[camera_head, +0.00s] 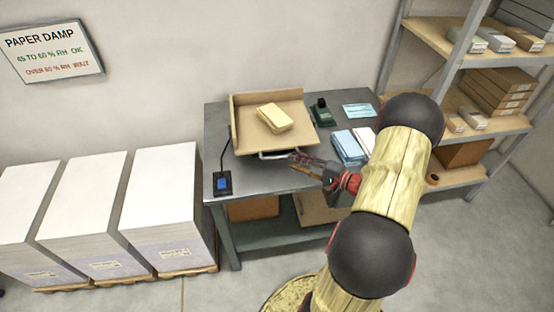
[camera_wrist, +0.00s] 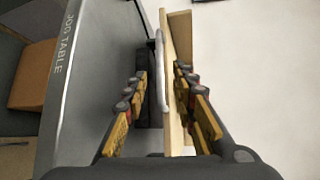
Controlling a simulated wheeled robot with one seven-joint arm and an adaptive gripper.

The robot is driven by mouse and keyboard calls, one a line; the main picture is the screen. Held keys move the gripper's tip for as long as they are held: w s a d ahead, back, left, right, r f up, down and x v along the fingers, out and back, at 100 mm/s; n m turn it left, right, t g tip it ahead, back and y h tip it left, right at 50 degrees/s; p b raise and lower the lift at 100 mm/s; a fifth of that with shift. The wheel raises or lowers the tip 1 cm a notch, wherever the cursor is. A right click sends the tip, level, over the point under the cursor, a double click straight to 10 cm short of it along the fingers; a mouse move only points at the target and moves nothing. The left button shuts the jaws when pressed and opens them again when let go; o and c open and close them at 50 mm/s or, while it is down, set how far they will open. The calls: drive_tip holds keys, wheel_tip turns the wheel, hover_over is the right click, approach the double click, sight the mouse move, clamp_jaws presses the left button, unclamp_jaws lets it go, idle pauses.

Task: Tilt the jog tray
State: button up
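The jog tray (camera_head: 246,142) is a light wooden tray with raised walls at its back and left, on the grey table. A cream paper block (camera_head: 274,118) lies on it. A pale metal handle (camera_head: 284,155) runs along its front edge. My gripper (camera_head: 299,161) is at the right part of this handle. In the wrist view, my gripper (camera_wrist: 162,95) is open, its fingers on either side of the handle (camera_wrist: 160,72) and the tray's edge (camera_wrist: 177,95), with gaps visible. I cannot tell whether either finger touches the handle.
The table (camera_head: 215,142) also bears a small black device with a blue screen (camera_head: 222,183), a dark green device (camera_head: 321,114), a blue card (camera_head: 360,110) and a blue stack (camera_head: 348,146). Tall paper stacks (camera_head: 170,205) stand left. A shelf (camera_head: 470,100) stands right.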

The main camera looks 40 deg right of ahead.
sight(281, 156)
drive_tip(key=shift+b+x, duration=0.7)
drive_tip(key=shift+x, duration=2.8)
drive_tip(key=shift+c, duration=0.6)
drive_tip(key=shift+a+f, duration=0.15)
clamp_jaws()
